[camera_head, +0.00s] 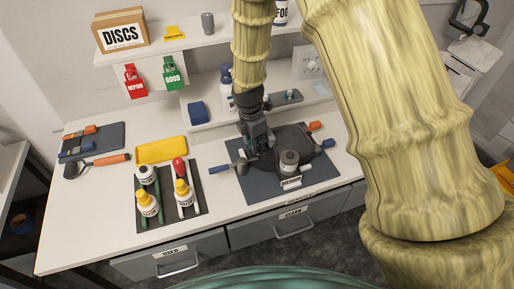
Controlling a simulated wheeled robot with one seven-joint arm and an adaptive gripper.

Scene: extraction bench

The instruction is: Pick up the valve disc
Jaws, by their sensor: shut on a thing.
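My gripper (258,151) points down over the left part of a dark rounded mask-like piece (295,138) on the blue-grey mat (262,193). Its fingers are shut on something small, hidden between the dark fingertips. I cannot make out the valve disc for certain in this view. I cannot tell whether the fingertips touch the dark piece.
A grey cylinder (289,158) and a blue-handled tool (220,169) flank the gripper. Several bottles stand on a black mat (162,208) at left, near a yellow tray (160,150).

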